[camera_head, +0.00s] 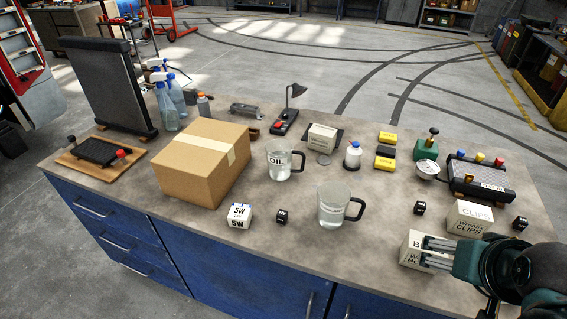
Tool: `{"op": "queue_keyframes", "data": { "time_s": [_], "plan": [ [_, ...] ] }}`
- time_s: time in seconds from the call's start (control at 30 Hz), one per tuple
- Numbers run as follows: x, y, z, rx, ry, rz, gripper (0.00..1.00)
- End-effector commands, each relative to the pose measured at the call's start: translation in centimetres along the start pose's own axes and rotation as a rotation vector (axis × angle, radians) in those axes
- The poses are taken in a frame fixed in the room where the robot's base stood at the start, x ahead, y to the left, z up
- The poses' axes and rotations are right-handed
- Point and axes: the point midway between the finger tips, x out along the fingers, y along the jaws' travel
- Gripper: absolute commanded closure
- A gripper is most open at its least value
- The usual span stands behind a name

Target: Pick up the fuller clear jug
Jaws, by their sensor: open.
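Two clear jugs with black handles stand upright on the workbench (120,178). The front clear jug (333,210) is near the bench's front middle, its handle to the right. The back clear jug (279,163) stands behind it to the left, by the cardboard box; dark "OIL" lettering shows on or through it. The front jug looks fuller, though the liquid levels are hard to read. My gripper (428,257) is at the lower right, right of both jugs and apart from them. It is open, its fingers pointing left in front of a white lettered box.
A cardboard box (195,170) is left of the back jug. A white 5W cube (239,215) and a small black cube (282,216) lie left of the front jug. A white bottle (353,155) stands behind it. A white lettered box (414,248) and a clips box (470,216) are near my gripper.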

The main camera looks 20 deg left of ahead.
Motion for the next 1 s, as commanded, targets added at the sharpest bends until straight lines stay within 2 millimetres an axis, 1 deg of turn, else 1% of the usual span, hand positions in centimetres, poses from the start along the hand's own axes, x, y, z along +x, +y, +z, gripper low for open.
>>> {"op": "queue_keyframes", "data": {
  "time_s": [0.17,0.27,0.37,0.47,0.67,1.0],
  "plan": [
    [-0.1,-0.1,-0.3,0.004,-0.002,-0.002,0.30],
    [-0.2,-0.4,-0.8,0.011,-0.008,-0.006,0.30],
    [-0.5,-0.8,-1.9,0.026,-0.017,-0.011,0.30],
    [-0.7,-1.5,-3.2,0.047,-0.031,-0.019,0.30],
    [-1.2,-3.3,-6.4,0.101,-0.068,-0.036,0.30],
    [-1.2,-7.1,-11.8,0.198,-0.138,-0.054,0.30]
  ]
}}
